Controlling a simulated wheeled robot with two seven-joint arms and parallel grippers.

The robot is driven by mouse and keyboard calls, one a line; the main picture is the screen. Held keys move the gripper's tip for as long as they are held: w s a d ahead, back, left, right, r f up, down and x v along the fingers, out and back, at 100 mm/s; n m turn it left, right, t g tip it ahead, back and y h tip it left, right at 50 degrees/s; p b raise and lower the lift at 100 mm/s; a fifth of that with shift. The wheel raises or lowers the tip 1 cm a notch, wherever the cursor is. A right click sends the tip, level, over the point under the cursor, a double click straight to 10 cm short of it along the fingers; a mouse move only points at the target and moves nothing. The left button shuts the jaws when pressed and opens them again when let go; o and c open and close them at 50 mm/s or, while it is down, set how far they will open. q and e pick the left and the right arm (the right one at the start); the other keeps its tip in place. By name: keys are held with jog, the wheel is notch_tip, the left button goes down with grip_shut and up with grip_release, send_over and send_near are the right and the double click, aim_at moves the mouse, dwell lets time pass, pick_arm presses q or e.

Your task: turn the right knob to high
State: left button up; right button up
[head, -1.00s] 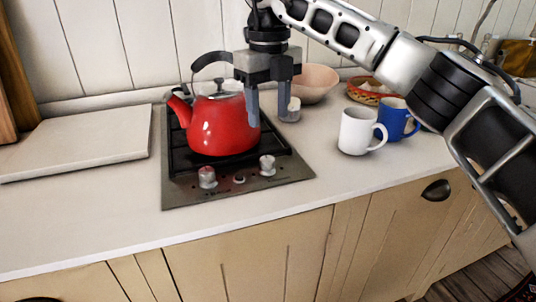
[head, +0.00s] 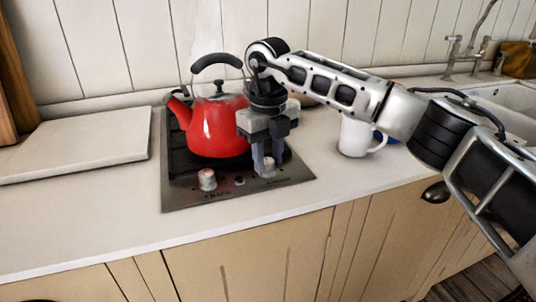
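The right knob (head: 268,170) is a pale, silvery knob on the front right of the dark cooktop (head: 228,192). My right gripper (head: 268,165) points down over it. Its two grey fingers reach to the knob, one on each side, and partly hide it. I cannot tell whether the fingers press on the knob or stand slightly apart from it. The left knob (head: 207,179) stands free on the same front panel. My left gripper is not in view.
A red kettle (head: 215,128) stands on the cooktop close behind and left of my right gripper. A white mug (head: 355,136) stands to the right, under my arm. A pale board (head: 80,145) lies at the left. The counter's front strip (head: 120,222) is clear.

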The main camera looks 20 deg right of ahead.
jog(key=c, duration=0.4)
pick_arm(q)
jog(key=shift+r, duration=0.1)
pick_arm(e)
jog(key=shift+r+n, duration=0.1)
jog(key=shift+n, duration=0.3)
jog(key=shift+n+p, duration=0.45)
jog(key=shift+n, duration=0.45)
jog(key=n+p, duration=0.1)
jog(key=n, duration=0.3)
jog(key=shift+w+n, duration=0.1)
jog(key=shift+n, duration=0.2)
jog(key=shift+d+n, duration=0.1)
jog(key=shift+n, duration=0.8)
jog(key=n, duration=0.3)
jog(key=shift+n+p, duration=0.3)
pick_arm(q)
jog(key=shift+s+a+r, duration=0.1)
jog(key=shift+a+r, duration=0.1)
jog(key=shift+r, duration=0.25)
pick_arm(e)
jog(key=n, duration=0.5)
jog(key=shift+w, duration=0.15)
